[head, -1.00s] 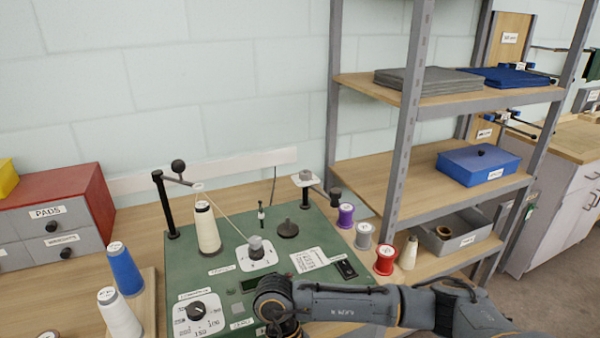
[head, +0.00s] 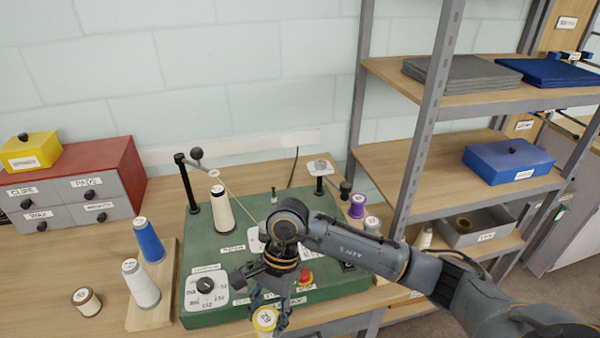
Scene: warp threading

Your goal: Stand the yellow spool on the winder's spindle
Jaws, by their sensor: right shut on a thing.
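The yellow spool (head: 265,319) has a white label on its top and shows at the bottom of the head view. My right gripper (head: 268,301) is shut on it and holds it at the front edge of the green winder (head: 205,250). The gripper points down, and its fingers partly hide the spool. The winder carries a cream cone of thread (head: 221,209), a dial (head: 205,285) and a red button (head: 305,277). A white plate (head: 254,240) on the winder is mostly hidden behind my right arm, so the spindle cannot be made out. My left gripper is out of view.
A blue spool (head: 149,240) and a white spool (head: 141,284) stand on a wooden board at left; a brown spool (head: 86,300) is beside it. A purple spool (head: 357,205) stands right of the winder. A shelf rack (head: 420,150) rises at right.

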